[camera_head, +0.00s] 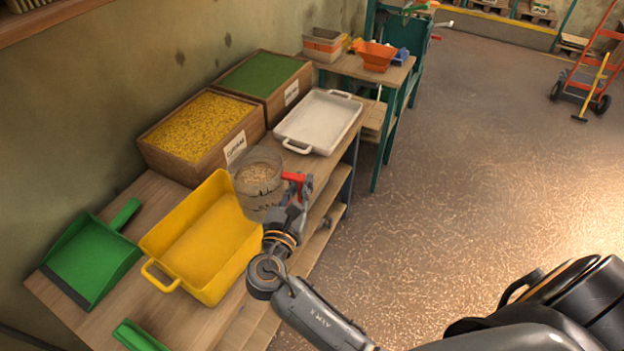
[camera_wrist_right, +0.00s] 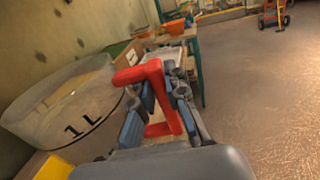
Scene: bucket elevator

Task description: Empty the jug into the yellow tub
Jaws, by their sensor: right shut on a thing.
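The jug (camera_head: 258,178) is clear, with a red handle and grainy tan contents. It is upright beside the right end of the yellow tub (camera_head: 206,240); I cannot tell whether it touches the bench. My right gripper (camera_head: 295,190) is shut on the jug's red handle. In the right wrist view the jug (camera_wrist_right: 72,105), marked 1 L, is at the left, and the gripper's fingers (camera_wrist_right: 160,105) are around the handle. The yellow tub looks empty inside and stands on the bench. My left gripper is not in view.
A green dustpan (camera_head: 92,258) lies left of the tub. Behind are a wooden box of yellow grain (camera_head: 200,125), a box with green contents (camera_head: 262,75) and a white tray (camera_head: 318,122). An orange hopper (camera_head: 374,56) stands on the far table. The floor at right is open.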

